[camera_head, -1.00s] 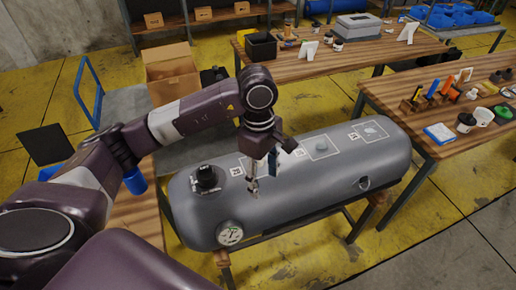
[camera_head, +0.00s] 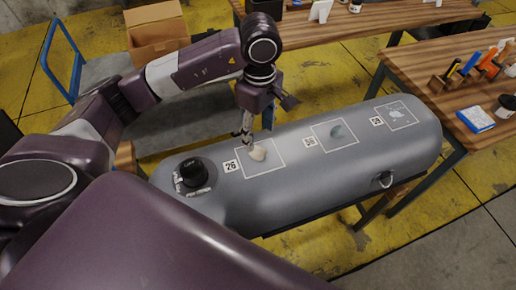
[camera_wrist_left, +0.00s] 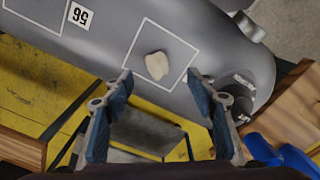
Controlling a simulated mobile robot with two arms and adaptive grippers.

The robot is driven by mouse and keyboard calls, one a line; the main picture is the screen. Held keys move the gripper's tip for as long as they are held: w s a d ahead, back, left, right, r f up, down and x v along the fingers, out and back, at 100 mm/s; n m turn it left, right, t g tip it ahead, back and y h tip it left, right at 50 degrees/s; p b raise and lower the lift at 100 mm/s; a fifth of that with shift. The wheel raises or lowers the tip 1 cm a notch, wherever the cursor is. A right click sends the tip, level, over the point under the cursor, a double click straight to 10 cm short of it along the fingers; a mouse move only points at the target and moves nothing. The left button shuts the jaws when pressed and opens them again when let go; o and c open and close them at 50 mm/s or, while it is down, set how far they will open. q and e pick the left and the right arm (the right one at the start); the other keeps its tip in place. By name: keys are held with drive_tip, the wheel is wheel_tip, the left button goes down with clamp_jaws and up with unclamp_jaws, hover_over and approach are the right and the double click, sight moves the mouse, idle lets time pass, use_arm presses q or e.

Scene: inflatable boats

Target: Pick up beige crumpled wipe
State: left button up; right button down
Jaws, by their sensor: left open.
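The beige crumpled wipe (camera_head: 258,153) lies inside the white square outline next to the "26" label on the grey inflatable tube (camera_head: 300,195). In the left wrist view the wipe (camera_wrist_left: 157,66) sits inside its white square, beyond the fingertips and between them. My left gripper (camera_head: 247,138) is just behind and left of the wipe in the head view. In the left wrist view its blue-padded fingers (camera_wrist_left: 160,82) are spread wide with nothing between them. The right gripper is not in view.
Two more marked squares on the tube hold a bluish piece (camera_head: 338,132) and a pale speckled patch (camera_head: 397,113). A black valve cap (camera_head: 192,172) stands on the tube at the left. Wooden tables with tools stand behind and right. A cardboard box (camera_head: 157,30) is at the back left.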

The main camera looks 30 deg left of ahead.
sight(257, 150)
use_arm(q)
drive_tip(key=shift+w+a+f, duration=0.1)
drive_tip(key=shift+w+f, duration=0.1)
drive_tip(key=shift+f, duration=0.4)
drive_tip(key=shift+w+a+f, duration=0.15)
drive_tip(key=shift+w+f, duration=0.1)
drive_tip(key=shift+f, duration=0.05)
drive_tip(key=shift+w+f, duration=0.1)
drive_tip(key=shift+f, duration=1.05)
drive_tip(key=f, duration=0.1)
drive_tip(key=f+p, duration=0.1)
drive_tip(key=f, duration=0.1)
drive_tip(key=f+p, duration=0.1)
drive_tip(key=shift+s+a+f, duration=0.2)
drive_tip(key=shift+a, duration=0.1)
drive_tip(key=shift+f, duration=0.3)
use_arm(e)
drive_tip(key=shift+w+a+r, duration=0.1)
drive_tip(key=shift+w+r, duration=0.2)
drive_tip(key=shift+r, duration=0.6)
use_arm(q)
drive_tip(key=shift+c, duration=0.4)
drive_tip(key=c, duration=0.8)
